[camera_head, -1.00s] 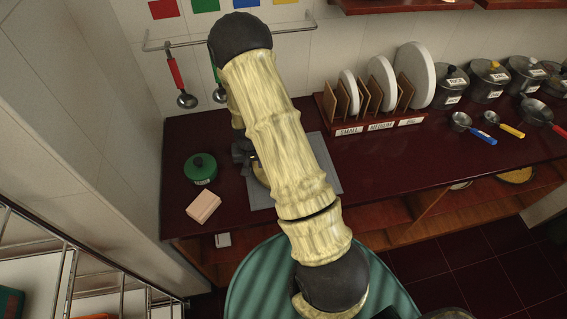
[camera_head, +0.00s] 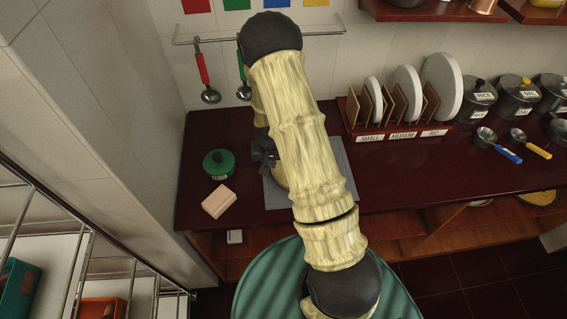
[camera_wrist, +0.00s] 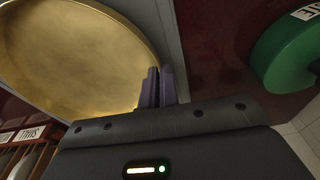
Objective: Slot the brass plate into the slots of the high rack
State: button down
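The brass plate (camera_wrist: 75,50) fills the upper left of the wrist view, and its rim runs between my gripper's fingers. In the head view my arm hides nearly all of it. My gripper (camera_wrist: 157,87) has its two purple fingers close together, shut on the plate's rim. In the head view my gripper (camera_head: 264,152) is over the left part of a grey mat (camera_head: 338,185). A wooden slotted rack (camera_head: 367,139) stands to the right on the counter, labelled SMALL, MEDIUM and a third, hard-to-read word. White plates (camera_head: 441,85) stand in it; some slots look free.
Several metal pots (camera_head: 479,100) and ladles stand right of the rack. A wall rail holds utensils (camera_head: 204,75). Bare counter (camera_head: 380,175) lies before the rack.

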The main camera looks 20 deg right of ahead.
notch_tip(320, 180, up, 10)
jog(key=b, duration=0.1)
jog(key=shift+b, duration=0.4)
jog(key=shift+f, duration=0.1)
dwell(1.2)
